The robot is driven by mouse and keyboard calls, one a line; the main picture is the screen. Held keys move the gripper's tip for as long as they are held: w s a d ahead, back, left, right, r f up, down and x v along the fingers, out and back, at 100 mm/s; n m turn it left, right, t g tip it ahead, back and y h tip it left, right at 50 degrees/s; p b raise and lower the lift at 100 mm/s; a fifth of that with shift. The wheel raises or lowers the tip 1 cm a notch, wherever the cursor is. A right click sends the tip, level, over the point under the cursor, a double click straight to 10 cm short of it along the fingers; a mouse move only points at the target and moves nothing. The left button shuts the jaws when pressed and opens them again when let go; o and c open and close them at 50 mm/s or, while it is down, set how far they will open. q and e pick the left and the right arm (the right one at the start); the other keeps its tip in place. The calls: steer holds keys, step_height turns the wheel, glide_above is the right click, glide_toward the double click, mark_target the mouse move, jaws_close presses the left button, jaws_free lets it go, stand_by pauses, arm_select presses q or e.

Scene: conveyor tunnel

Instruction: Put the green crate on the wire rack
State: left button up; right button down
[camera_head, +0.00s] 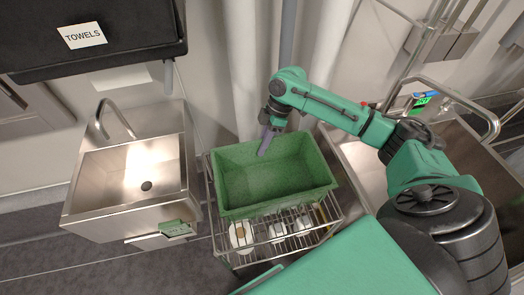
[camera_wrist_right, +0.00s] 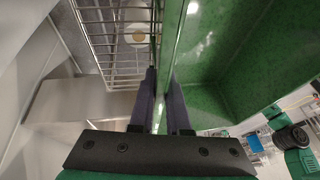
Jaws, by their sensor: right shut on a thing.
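The green crate (camera_head: 281,199) is upright and looks empty, over the wire rack (camera_head: 262,249) in the head view. My right gripper (camera_head: 265,146) is at the crate's far wall, fingers pointing down. In the right wrist view, the fingers (camera_wrist_right: 163,75) are shut on the wall of the crate (camera_wrist_right: 215,125), one on each side. The wire rack also shows there (camera_wrist_right: 108,30), at the upper left beside the crate. The crate hides much of the rack's top, and I cannot tell whether the two touch. My left gripper is not in view.
White dishes (camera_head: 241,235) stand inside the rack below the crate. A steel sink (camera_head: 128,170) with a tap is on the left. A steel basin (camera_head: 360,170) is close on the right. A black towel dispenser (camera_head: 130,30) hangs at the upper left.

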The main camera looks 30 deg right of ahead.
mark_target(262, 162)
step_height(262, 162, down, 3)
steer(key=shift+s, duration=0.15)
steer(key=shift+f, duration=0.15)
steer(key=c, duration=0.9)
jaws_free()
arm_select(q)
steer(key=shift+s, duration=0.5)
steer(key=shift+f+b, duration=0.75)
arm_select(e)
steer(key=v, duration=1.2)
steer(key=shift+a, duration=0.1)
